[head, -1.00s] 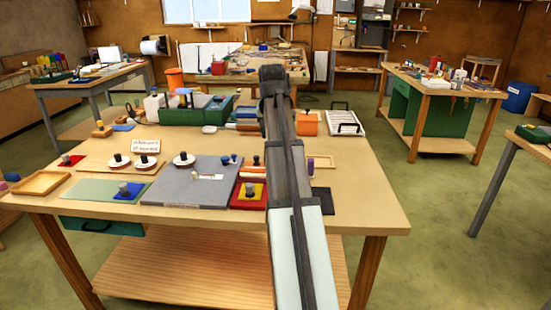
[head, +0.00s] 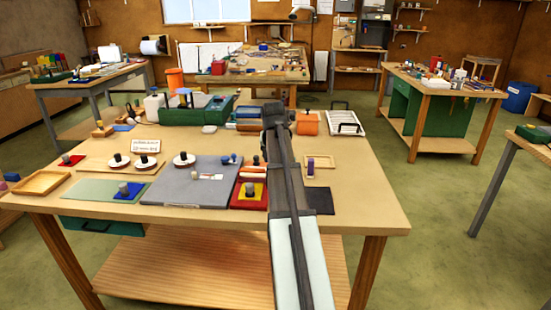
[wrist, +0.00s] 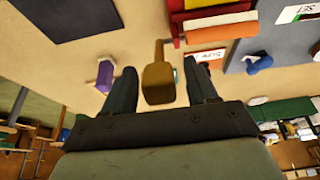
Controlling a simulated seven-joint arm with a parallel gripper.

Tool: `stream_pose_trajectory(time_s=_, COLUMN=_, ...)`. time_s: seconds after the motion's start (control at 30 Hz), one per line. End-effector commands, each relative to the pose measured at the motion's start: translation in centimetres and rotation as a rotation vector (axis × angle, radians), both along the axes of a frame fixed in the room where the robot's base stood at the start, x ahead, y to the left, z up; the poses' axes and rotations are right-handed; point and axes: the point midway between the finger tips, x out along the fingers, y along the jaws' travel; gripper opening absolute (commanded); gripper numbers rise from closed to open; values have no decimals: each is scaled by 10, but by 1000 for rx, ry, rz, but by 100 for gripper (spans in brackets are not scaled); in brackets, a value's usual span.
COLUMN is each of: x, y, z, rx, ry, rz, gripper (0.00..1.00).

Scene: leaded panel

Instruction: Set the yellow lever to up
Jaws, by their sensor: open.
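In the wrist view an ochre-yellow lever (wrist: 158,82) with a narrow stem and a broad, blocky end stands out over the tabletop. My gripper (wrist: 159,68) is open, with one dark finger on each side of the lever's broad end. Gaps show between the lever and both fingers, so it is not gripped. In the head view my arm covers the lever and the fingers, and the lever's up or down setting cannot be told.
A purple cylinder (wrist: 105,75) stands close beside one finger; it also shows in the head view (head: 310,165). A red block with a yellow square (head: 249,193) and a grey panel (head: 193,185) lie left of my arm. A dark mat (head: 319,201) lies right.

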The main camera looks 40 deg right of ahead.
Motion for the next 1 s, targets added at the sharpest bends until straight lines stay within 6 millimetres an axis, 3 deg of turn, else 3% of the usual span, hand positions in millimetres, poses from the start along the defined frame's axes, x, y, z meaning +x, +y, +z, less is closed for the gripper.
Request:
stream_pose_trajectory(time_s=0.43, x=2, y=-2, z=-7, rx=-1, ry=-1, rz=0, gripper=57)
stream_pose_trajectory(time_s=1.0, x=2, y=-2, z=-6, rx=0, ry=0, rz=0, gripper=3)
